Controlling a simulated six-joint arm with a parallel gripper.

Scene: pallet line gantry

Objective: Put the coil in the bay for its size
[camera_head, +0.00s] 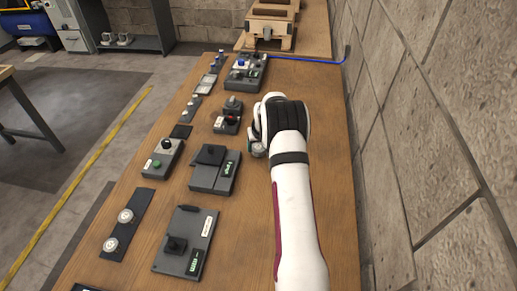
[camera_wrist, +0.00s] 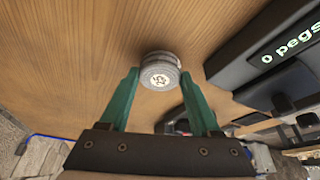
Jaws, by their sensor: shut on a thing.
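A short grey cylinder with a pale, marked end face, which looks like the coil (camera_wrist: 160,76), sits between the green fingertips of my gripper (camera_wrist: 160,84) in the wrist view. The fingers are shut on its sides. In the head view the coil (camera_head: 258,150) shows beside the white wrist, over the right part of the wooden table. My arm hides much of my gripper there. I cannot tell how far the coil is above the table. No bay can be clearly told by its size in either view.
Dark devices with displays, such as the near one (camera_head: 187,243) and the middle one (camera_head: 214,170), stand left of my arm. A wooden crate (camera_head: 268,28) is at the far end, past a blue cable (camera_head: 305,59). A block wall (camera_head: 430,130) bounds the right.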

